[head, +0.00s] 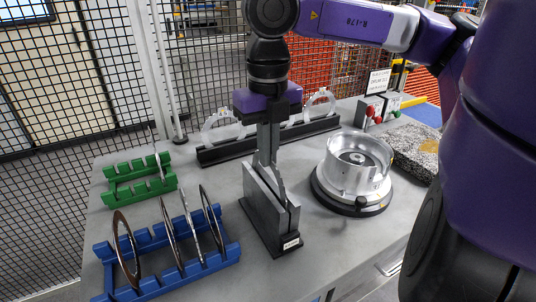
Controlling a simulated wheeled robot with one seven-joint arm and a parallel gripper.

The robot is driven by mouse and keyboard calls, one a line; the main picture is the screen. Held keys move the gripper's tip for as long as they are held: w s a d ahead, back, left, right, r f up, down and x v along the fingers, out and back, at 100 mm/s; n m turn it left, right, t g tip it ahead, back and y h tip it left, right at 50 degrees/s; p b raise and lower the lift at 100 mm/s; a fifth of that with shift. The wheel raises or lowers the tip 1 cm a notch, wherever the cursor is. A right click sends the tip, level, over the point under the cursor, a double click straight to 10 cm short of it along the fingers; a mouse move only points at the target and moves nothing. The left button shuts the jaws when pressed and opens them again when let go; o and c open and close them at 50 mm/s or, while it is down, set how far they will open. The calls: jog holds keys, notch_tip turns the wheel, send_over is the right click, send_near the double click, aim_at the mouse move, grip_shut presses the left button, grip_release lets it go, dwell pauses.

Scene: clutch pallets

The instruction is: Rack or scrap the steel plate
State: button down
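A grey slotted stand (262,212) with a small label at its foot is at the middle of the table. The rounded grey edge of a thin steel plate (281,185) shows upright in its slot. My gripper (268,160) points straight down with its fingers at the top of the stand, by that plate. The fingers hide part of the plate, and I cannot tell whether they grip it. A blue rack (222,254) at front left holds several upright rings, some brown and some steel-coloured. A green rack (121,187) behind it holds a thin upright plate (159,163) near its right end.
A round silver clutch housing (356,165) on a dark base stands right of the stand. Behind is a black rack (232,149) with pale rings. A control box with red and green buttons (378,119), a sign (378,81) and a speckled block (417,150) are at back right. Mesh fencing stands behind.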

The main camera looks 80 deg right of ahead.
jog(key=shift+r+p, duration=2.05)
jog(key=shift+r, duration=2.55)
jog(key=shift+s, duration=0.1)
